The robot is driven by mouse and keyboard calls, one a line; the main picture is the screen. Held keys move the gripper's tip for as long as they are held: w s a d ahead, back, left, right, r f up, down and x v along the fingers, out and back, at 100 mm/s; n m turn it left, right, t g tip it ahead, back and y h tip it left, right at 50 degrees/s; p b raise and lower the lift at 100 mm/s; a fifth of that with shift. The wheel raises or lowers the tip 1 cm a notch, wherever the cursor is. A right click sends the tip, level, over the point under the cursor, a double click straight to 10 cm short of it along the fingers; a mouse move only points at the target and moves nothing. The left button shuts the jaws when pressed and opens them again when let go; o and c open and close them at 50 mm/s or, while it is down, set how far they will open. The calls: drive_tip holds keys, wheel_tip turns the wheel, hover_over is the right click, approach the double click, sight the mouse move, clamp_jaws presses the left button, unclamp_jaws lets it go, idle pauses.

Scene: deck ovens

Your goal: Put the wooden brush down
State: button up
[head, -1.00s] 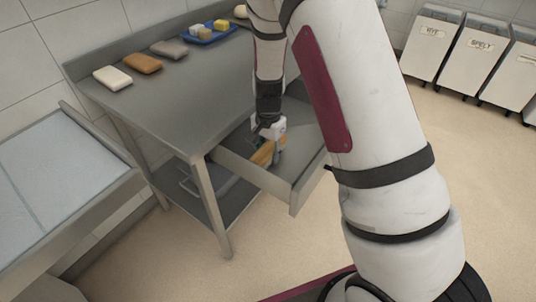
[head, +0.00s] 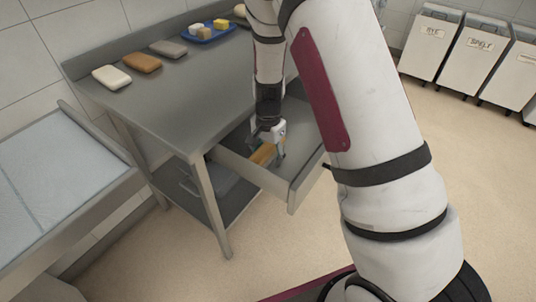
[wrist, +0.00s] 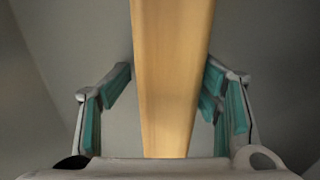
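The wooden brush (head: 262,155) lies in the open drawer under the steel table, partly hidden by my gripper in the head view. In the wrist view its plain, light wooden body (wrist: 172,75) runs lengthwise between my fingers; no bristles show. My gripper (head: 273,158) points down into the drawer (head: 252,176). In the wrist view my gripper (wrist: 170,75) has its teal-padded fingers spread on either side of the brush. Gaps show beside the wood lower down; near the tips the fingers are very close to its edges, and contact there is unclear.
The drawer's front and side walls stand around my gripper, with bare floor inside. On the tabletop (head: 190,95) are several bars and a blue tray (head: 208,36) with blocks. Labelled white bins (head: 432,42) stand at the back right.

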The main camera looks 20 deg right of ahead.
sight(268, 149)
drive_tip(key=s+r+n+y+p, duration=0.1)
drive_tip(key=s+r, duration=0.2)
drive_tip(key=r, duration=0.8)
drive_tip(key=s+r+n+p, duration=0.1)
drive_tip(key=s+r, duration=0.2)
drive_tip(key=r, duration=0.8)
drive_tip(key=s+r+n+t, duration=0.1)
drive_tip(key=s+r+n, duration=0.2)
drive_tip(key=s, duration=0.5)
drive_tip(key=s+r+n, duration=0.2)
drive_tip(key=s+n, duration=0.1)
drive_tip(key=s, duration=0.6)
drive_tip(key=s+r+n+t+h, duration=0.1)
drive_tip(key=s+r+n, duration=0.1)
drive_tip(key=s, duration=0.7)
drive_tip(key=shift+d+r+n+t, duration=0.15)
drive_tip(key=shift+r+n+t, duration=0.2)
drive_tip(key=shift+r, duration=0.45)
wheel_tip(268, 149, up, 8)
drive_tip(key=t+p, duration=0.1)
drive_tip(key=p, duration=0.5)
drive_tip(key=shift+r, duration=0.15)
drive_tip(key=shift+t, duration=0.25)
